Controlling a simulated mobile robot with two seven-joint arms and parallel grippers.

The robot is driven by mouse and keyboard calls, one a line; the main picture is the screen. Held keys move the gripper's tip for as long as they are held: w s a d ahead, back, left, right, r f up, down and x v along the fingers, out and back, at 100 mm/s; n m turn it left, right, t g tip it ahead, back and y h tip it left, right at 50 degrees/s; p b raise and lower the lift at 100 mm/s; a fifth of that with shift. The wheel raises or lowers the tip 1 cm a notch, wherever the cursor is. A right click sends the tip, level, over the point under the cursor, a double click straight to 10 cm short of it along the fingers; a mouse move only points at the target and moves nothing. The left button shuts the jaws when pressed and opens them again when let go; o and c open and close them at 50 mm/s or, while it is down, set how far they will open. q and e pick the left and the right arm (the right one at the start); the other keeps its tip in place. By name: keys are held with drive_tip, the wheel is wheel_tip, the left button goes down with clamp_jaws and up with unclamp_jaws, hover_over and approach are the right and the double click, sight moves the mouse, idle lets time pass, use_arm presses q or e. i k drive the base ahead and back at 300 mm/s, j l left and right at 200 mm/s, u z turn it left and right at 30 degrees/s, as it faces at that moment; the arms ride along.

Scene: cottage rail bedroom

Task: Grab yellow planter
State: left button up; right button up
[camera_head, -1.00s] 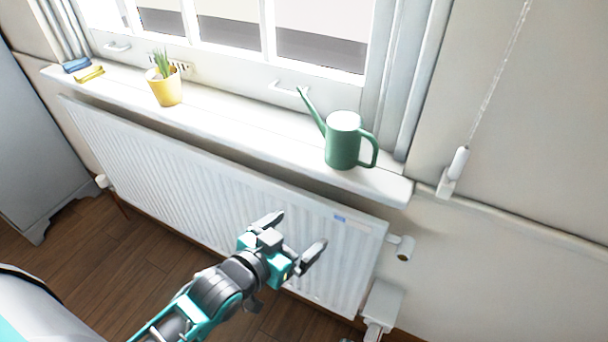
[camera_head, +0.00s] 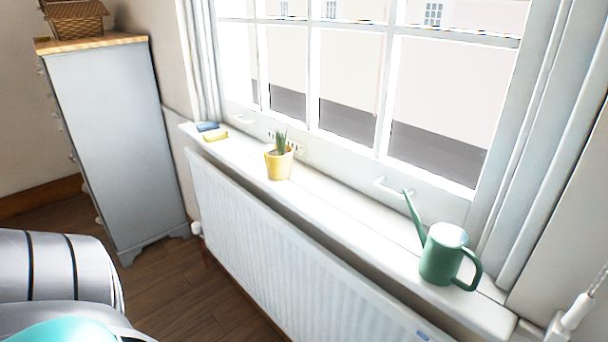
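The yellow planter (camera_head: 279,165) stands upright on the white windowsill (camera_head: 330,210), toward its far left part. A green spiky plant (camera_head: 281,142) grows out of its top. No gripper shows in the view now. A grey and teal rounded part of my own body fills the lower left corner, well apart from the planter.
A green watering can (camera_head: 441,254) stands on the sill to the right. Blue (camera_head: 207,127) and yellow (camera_head: 216,136) small items lie at the sill's left end. A radiator (camera_head: 270,250) is below. A grey chest of drawers (camera_head: 112,140) with a wicker basket (camera_head: 75,18) stands left.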

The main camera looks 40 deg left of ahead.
sight(279, 168)
drive_tip(key=u, duration=1.6)
drive_tip(key=j+z, duration=0.1)
drive_tip(key=z, duration=0.35)
drive_tip(key=i+j+z, duration=0.35)
drive_tip(key=j, duration=0.2)
drive_tip(key=j+z, duration=0.15)
drive_tip(key=j, duration=0.15)
drive_tip(key=i+j+z, duration=0.1)
drive_tip(key=j, duration=0.35)
drive_tip(key=j+z, duration=0.1)
drive_tip(key=j, duration=0.35)
drive_tip(key=i+j, duration=0.1)
drive_tip(key=j, duration=0.4)
drive_tip(key=i+j, duration=0.1)
drive_tip(key=j, duration=0.35)
drive_tip(key=i+j, duration=0.1)
drive_tip(key=j, duration=0.4)
drive_tip(key=i+j, duration=0.1)
drive_tip(key=j, duration=0.35)
drive_tip(key=z, duration=0.05)
